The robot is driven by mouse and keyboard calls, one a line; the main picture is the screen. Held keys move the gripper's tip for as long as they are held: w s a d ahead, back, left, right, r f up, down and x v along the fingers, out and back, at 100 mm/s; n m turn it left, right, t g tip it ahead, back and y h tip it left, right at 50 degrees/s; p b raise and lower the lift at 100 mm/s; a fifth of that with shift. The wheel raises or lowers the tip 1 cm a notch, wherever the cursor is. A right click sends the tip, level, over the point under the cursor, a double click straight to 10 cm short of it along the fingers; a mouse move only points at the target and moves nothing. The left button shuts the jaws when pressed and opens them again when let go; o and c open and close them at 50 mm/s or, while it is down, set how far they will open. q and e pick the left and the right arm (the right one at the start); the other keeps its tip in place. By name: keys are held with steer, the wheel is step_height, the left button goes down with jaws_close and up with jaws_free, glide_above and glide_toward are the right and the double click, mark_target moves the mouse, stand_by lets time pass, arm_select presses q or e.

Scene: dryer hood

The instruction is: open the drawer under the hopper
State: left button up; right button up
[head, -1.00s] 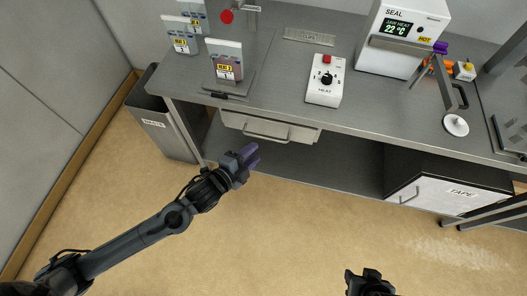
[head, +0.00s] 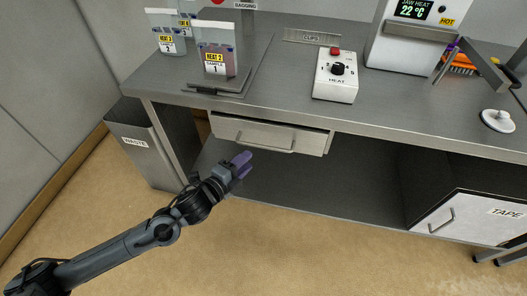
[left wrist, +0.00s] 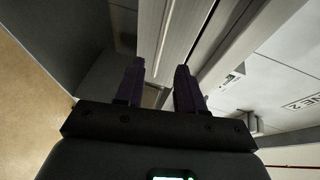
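The drawer (head: 285,138) is a pale grey front with a bar handle (head: 262,147), under the bench top at left of middle. My right gripper is out of view. I cannot make out a hopper.
The bench top (head: 280,85) overhangs the drawer. A grey waste bin (head: 150,150) stands at left. A white TAPE cabinet (head: 465,215) with a handle is at right. A HEAT control box (head: 336,85) sits on the bench. The floor in front is clear.

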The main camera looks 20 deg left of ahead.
mark_target(264, 147)
arm_select(q)
steer(key=b+x, duration=0.3)
steer(key=x, duration=0.7)
jaws_close()
steer(key=shift+s, duration=0.1)
